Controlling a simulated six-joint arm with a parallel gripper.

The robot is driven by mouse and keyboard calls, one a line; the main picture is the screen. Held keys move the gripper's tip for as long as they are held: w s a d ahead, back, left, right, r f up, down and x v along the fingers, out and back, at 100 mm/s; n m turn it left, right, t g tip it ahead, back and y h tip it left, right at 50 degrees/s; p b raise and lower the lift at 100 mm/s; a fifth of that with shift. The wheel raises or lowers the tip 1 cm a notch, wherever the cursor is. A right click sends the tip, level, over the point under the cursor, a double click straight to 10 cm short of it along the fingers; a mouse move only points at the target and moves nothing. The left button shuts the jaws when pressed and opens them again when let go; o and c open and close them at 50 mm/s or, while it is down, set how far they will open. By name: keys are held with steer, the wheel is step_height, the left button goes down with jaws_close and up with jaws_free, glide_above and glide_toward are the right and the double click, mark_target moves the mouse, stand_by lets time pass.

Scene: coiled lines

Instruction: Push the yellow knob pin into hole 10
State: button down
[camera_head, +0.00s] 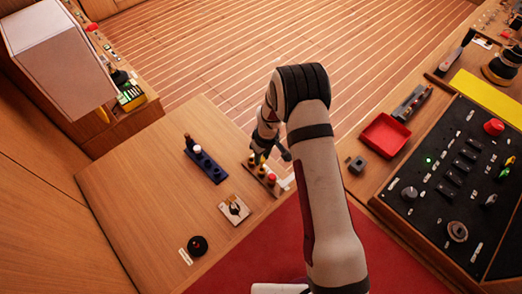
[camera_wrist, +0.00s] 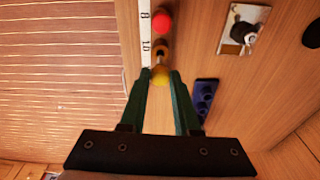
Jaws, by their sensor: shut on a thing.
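The yellow knob pin (camera_wrist: 161,76) is held between the green fingertips of my gripper (camera_wrist: 160,74) in the wrist view. In that view the pin's knob lies just below the end of the row marked 10 on the white label strip (camera_wrist: 146,50). The pin's lower end is hidden, so I cannot tell whether it is in a hole. In the head view my gripper (camera_head: 265,152) is over the far end of the small wooden pin block (camera_head: 250,161), partly hidden by my wrist. A red knob pin (camera_wrist: 163,22) stands beside the mark 8.
A pale plate with a dark fitting (camera_head: 234,209) and a round black piece (camera_head: 197,245) lie nearer. A red tray (camera_head: 384,135) and a black control panel (camera_head: 450,190) are at the right.

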mark_target(262, 164)
steer(key=shift+f, duration=0.4)
steer(key=shift+f, duration=0.25)
stand_by(0.5)
steer(key=shift+f, duration=1.65)
steer(key=c, duration=0.8)
jaws_free()
steer(key=shift+o, duration=0.2)
steer(key=o, duration=0.5)
steer(key=shift+r, duration=2.55)
